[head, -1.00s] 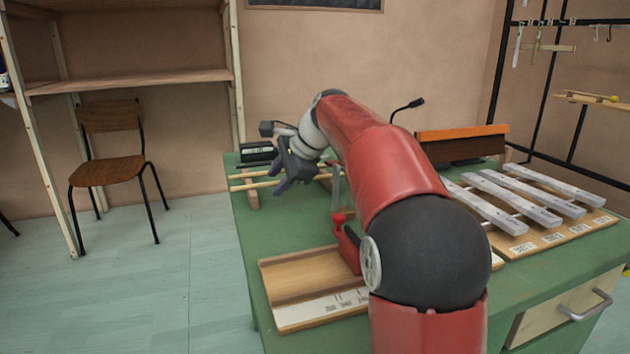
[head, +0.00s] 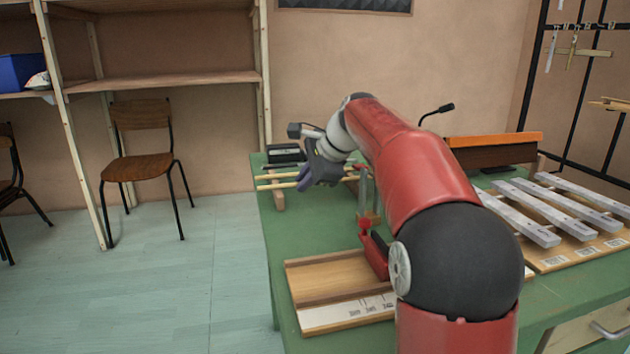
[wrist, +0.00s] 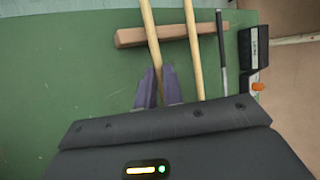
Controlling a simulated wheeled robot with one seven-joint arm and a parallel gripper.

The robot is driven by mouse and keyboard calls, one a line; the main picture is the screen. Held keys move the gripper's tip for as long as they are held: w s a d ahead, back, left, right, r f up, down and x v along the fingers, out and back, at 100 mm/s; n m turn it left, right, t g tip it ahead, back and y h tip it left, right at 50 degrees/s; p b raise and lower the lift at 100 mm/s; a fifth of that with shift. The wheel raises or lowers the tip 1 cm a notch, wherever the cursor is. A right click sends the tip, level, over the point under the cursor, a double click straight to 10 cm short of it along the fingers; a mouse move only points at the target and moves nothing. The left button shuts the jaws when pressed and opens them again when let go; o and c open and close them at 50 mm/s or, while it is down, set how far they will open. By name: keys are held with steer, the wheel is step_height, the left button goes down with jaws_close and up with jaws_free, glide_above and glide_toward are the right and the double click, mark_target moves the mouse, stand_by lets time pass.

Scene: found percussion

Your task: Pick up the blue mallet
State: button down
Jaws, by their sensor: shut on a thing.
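My gripper (head: 308,181) is low over the far left of the green table. In the wrist view, its purple fingers (wrist: 159,80) are shut on a pale wooden stick (wrist: 151,38), which looks like a mallet handle. This stick crosses a wooden rest bar (wrist: 181,33). A second pale stick (wrist: 193,45) lies to its right across the same bar, outside the fingers. The mallet heads are hidden or out of view, so I see no blue and cannot tell which mallet is held.
A dark thin rod (wrist: 222,60) and a black box (wrist: 254,50) lie right of the sticks. A wooden tray (head: 335,282) is nearer on the green table (head: 300,235). Metal bars (head: 540,213) stand at right. A chair (head: 142,168) is on the floor, left.

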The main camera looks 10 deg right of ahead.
step_height(320, 180, up, 20)
steer(key=p, duration=0.5)
steer(key=shift+f+p, duration=0.2)
steer(key=shift+p, duration=0.2)
